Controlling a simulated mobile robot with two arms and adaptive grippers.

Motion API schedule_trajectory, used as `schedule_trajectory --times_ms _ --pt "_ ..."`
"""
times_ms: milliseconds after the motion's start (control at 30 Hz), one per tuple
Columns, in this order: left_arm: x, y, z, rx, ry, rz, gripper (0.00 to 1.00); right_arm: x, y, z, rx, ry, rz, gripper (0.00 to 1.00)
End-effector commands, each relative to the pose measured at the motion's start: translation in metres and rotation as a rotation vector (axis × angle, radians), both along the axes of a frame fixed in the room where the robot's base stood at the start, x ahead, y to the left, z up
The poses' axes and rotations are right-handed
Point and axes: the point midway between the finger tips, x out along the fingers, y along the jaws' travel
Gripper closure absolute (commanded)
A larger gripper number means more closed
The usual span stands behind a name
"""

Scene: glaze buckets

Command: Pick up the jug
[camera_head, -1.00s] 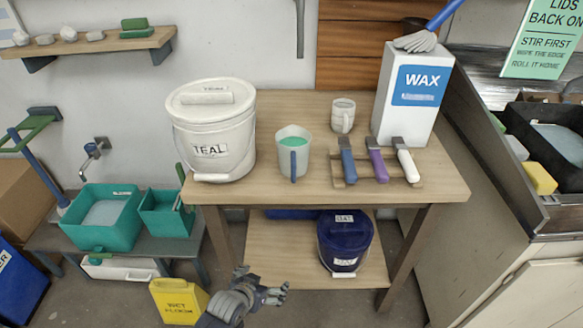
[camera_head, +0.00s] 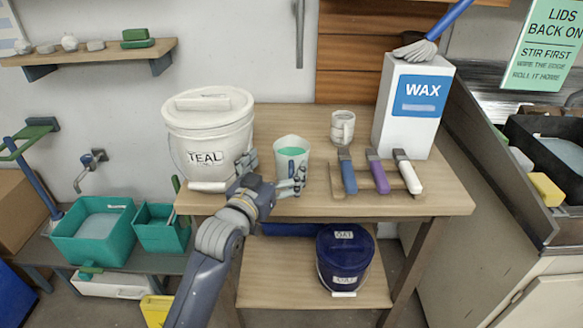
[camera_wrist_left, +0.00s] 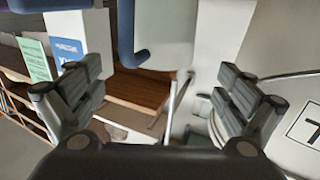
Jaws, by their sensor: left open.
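The jug (camera_head: 290,148) is a pale cup-shaped vessel with teal liquid inside, upright near the front edge of the wooden table. My left gripper (camera_head: 272,176) is open at that edge, just in front of the jug, with its fingers spread to either side and partly hiding it. In the left wrist view the open fingers (camera_wrist_left: 160,98) frame an empty gap. The jug (camera_wrist_left: 168,32), with its blue handle, shows at the top there, beyond the gap. I see no grip on it. My right gripper is in neither view.
A white TEAL bucket (camera_head: 207,135) stands close to the left of the gripper. To the right are a rack of brushes (camera_head: 378,173), a mug (camera_head: 342,127) and a WAX box (camera_head: 408,105). A blue bucket (camera_head: 344,260) sits on the lower shelf.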

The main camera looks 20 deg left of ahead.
Motion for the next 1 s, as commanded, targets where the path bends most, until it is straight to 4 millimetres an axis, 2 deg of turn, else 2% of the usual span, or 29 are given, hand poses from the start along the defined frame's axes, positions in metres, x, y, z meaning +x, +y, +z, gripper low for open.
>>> schedule_trajectory --times_ms 100,367,700,1000 --pt "0.013 -0.002 0.0 0.0 0.001 0.0 0.05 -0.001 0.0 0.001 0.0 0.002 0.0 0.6" --pt "0.029 -0.004 0.001 0.001 0.001 0.0 0.05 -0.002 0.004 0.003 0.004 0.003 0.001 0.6" --pt "0.066 -0.009 0.0 0.0 0.001 -0.001 0.05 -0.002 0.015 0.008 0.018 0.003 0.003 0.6" --pt "0.07 -0.009 -0.001 0.001 0.002 -0.001 0.05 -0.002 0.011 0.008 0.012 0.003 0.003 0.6"
